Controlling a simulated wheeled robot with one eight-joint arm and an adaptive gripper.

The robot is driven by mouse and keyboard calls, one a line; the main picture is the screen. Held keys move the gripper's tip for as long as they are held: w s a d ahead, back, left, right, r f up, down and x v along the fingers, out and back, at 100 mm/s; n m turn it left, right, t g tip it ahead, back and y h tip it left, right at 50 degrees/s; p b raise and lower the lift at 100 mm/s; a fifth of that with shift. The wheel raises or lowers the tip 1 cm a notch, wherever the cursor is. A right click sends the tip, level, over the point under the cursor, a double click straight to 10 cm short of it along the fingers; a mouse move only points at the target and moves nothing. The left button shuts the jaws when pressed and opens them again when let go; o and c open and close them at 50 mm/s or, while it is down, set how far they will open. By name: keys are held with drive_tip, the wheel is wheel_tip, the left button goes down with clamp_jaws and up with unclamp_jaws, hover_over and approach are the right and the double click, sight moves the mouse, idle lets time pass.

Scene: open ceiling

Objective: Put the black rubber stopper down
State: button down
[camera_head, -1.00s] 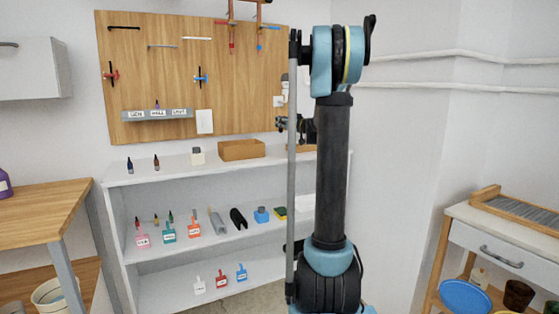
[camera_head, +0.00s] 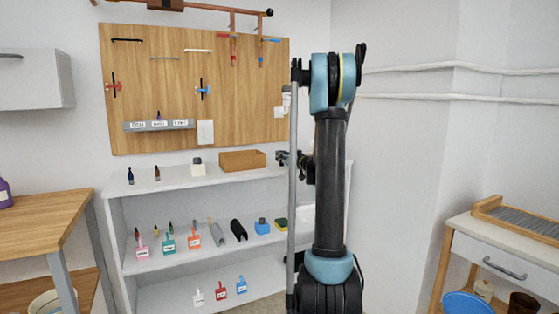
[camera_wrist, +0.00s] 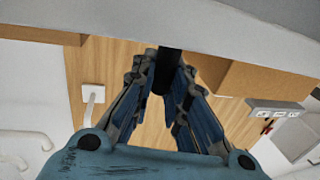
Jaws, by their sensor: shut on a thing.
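The black rubber stopper (camera_wrist: 168,70) is a short dark cylinder held between the fingertips of my gripper (camera_wrist: 165,85) in the wrist view. My fingers are shut on its sides, and its far end reaches toward the pale shelf top (camera_wrist: 150,22). I cannot tell whether it touches that surface. In the head view my gripper (camera_head: 283,158) is just above the right part of the white shelf unit's top (camera_head: 195,180), right of the wooden box. The stopper cannot be made out there, and my arm hides part of the shelf.
The wooden box (camera_head: 242,160) stands left of my gripper, with a small white container (camera_head: 198,166) and two small dark bottles beyond. A wooden pegboard (camera_head: 240,100) with tools rises behind. A white wall fitting (camera_head: 287,98) hangs above my gripper.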

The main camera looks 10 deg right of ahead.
drive_tip(key=shift+f, duration=0.15)
drive_tip(key=c, duration=1.6)
unclamp_jaws()
drive_tip(key=v, duration=1.2)
drive_tip(key=s+a+f+g+h, duration=0.1)
drive_tip(key=s+a+f+g, duration=0.3)
drive_tip(key=s+a, duration=0.5)
drive_tip(key=s+a+f+g, duration=0.4)
drive_tip(key=s, duration=0.8)
drive_tip(key=s+d+f+m+g+h, duration=0.2)
drive_tip(key=s+f, duration=0.2)
drive_tip(key=s, duration=0.4)
drive_tip(key=s+d+f+m+g+h, duration=0.1)
drive_tip(key=s+d+f+h, duration=0.1)
drive_tip(key=s, duration=0.6)
drive_tip(key=s+d+f+m+g+h, duration=0.2)
drive_tip(key=s+f, duration=0.4)
drive_tip(key=s, duration=0.3)
drive_tip(key=shift+s+d+f+m+g+h, duration=0.1)
drive_tip(key=shift+d+f+m+g+h, duration=0.25)
drive_tip(key=shift+h, duration=0.55)
